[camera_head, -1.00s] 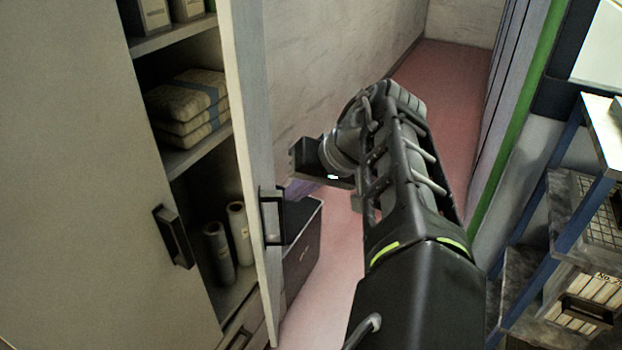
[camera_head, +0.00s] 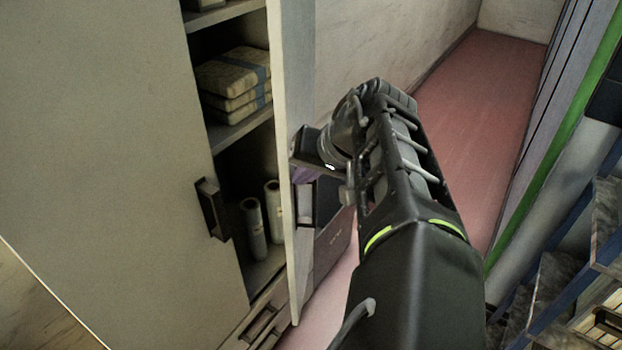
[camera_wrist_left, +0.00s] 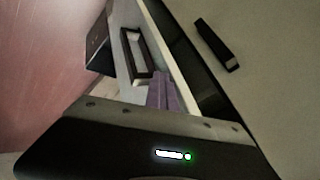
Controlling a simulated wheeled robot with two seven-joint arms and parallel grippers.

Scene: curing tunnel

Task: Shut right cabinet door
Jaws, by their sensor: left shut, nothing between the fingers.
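The right cabinet door (camera_head: 292,90) stands open, seen nearly edge-on in the head view, with a dark handle (camera_head: 306,205) on its outer face. In the left wrist view the door handle (camera_wrist_left: 135,52) shows just beyond the fingers. My left gripper (camera_head: 303,174) is shut and empty, its purple fingers close to the door's outer face beside the handle. The fingers also show in the left wrist view (camera_wrist_left: 161,92). I cannot tell whether they touch the door. My right gripper is not in view.
The left cabinet door (camera_head: 110,150) is shut, with its own dark handle (camera_head: 212,208). Inside are folded blankets (camera_head: 233,80) and pale rolls (camera_head: 254,228). A dark box (camera_head: 332,235) stands on the floor behind the open door. Pink floor (camera_head: 465,120) lies clear beyond. Shelving (camera_head: 560,285) is at the right.

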